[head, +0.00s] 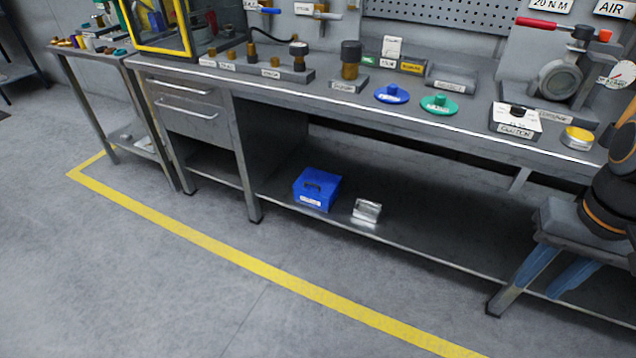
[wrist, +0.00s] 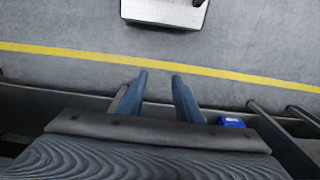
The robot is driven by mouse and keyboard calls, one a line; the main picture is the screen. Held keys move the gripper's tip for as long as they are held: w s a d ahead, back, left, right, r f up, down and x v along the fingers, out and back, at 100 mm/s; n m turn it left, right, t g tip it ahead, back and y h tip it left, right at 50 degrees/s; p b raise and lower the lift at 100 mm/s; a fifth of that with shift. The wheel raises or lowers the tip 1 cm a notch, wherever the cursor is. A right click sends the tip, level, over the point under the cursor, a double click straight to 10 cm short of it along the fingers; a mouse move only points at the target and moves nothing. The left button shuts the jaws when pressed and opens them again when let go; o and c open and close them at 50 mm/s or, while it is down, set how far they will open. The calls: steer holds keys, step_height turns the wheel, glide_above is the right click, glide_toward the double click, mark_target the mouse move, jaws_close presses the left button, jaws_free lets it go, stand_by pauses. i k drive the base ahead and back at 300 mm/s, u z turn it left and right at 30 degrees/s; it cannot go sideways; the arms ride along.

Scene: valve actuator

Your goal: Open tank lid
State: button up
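A blue box (head: 316,190) with a flat lid, a dark handle on top and a small white label on its front stands on the lower shelf of the workbench. Its lid looks shut. It is likely the tank, but its label is too small to read. A blue patch (wrist: 230,122), probably the same box, shows in the wrist view. My gripper (head: 537,290) is at the right, well apart from the box, pointing down in front of the bench. In the wrist view its two blue fingers (wrist: 159,77) stand apart with nothing between them.
A small silvery container (head: 367,210) is right of the blue box. The lower shelf (head: 420,243) lies under the bench top (head: 330,95), which holds blue and green discs, fittings and gauges. Drawers (head: 186,105) and a leg are at left. The floor inside the yellow line (head: 230,255) is clear.

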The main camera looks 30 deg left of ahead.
mark_target(317, 182)
steer(key=k, duration=0.6)
steer(key=u, duration=0.85)
steer(key=i, duration=1.05)
steer(key=z, duration=0.2)
